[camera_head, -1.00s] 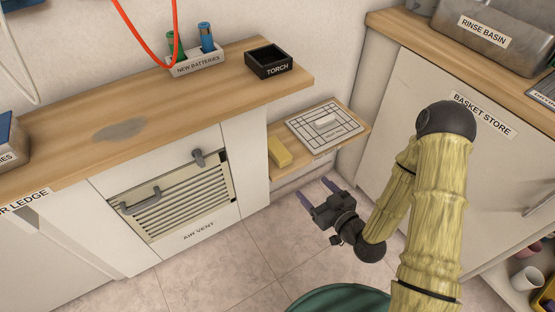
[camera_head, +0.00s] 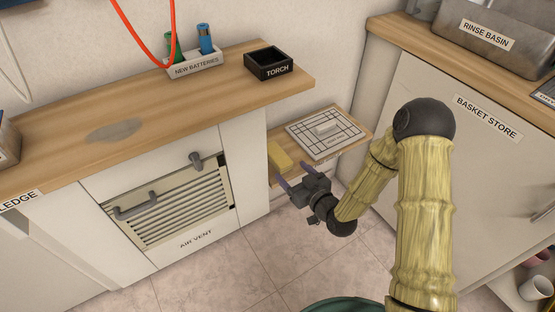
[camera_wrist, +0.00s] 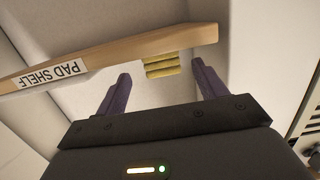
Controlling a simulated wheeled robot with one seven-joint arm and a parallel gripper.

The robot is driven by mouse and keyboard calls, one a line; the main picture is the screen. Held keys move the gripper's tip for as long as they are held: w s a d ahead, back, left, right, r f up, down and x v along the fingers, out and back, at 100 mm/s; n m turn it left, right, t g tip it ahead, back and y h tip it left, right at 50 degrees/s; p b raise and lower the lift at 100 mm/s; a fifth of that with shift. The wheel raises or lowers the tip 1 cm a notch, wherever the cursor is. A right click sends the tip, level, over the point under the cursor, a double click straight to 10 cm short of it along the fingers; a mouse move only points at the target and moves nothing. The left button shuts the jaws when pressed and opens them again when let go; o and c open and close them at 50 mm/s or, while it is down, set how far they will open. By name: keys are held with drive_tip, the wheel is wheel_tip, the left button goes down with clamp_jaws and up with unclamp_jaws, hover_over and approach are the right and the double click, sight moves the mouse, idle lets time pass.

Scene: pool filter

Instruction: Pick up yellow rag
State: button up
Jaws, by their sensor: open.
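The yellow rag (camera_head: 282,156) is a folded, block-like cloth on the left part of a low wooden shelf. In the wrist view the rag (camera_wrist: 162,66) shows its layered edge between my fingers, beyond their tips. My gripper (camera_head: 296,177) has two purple fingers, spread apart and empty. It is in front of the shelf, close to the rag. In the wrist view my gripper (camera_wrist: 160,72) points towards the shelf edge.
The pad shelf (camera_head: 318,160), labelled in the wrist view, also holds a gridded white board (camera_head: 325,134) with a small white piece. A counter (camera_head: 150,115) with a torch box (camera_head: 272,63) stands above left. The basket store cabinet (camera_head: 440,150) is to the right.

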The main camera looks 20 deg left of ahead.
sight(281, 159)
drive_tip(key=shift+w+a+f, duration=0.1)
drive_tip(key=shift+w+a, duration=0.35)
drive_tip(key=shift+a, duration=0.05)
drive_tip(key=shift+r+b+x, duration=0.15)
drive_tip(key=shift+b+x, duration=0.3)
drive_tip(key=shift+x, duration=0.85)
drive_tip(key=shift+r+b+x, duration=0.15)
drive_tip(key=shift+b+x, duration=0.3)
drive_tip(key=shift+x, duration=0.85)
drive_tip(key=shift+s+a, duration=0.1)
drive_tip(key=shift+a, duration=0.05)
drive_tip(key=c, duration=1.1)
drive_tip(key=shift+o, duration=0.2)
wheel_tip(281, 159, up, 10)
drive_tip(key=p, duration=0.3)
drive_tip(key=shift+r+p, duration=0.1)
drive_tip(key=shift+p, duration=0.3)
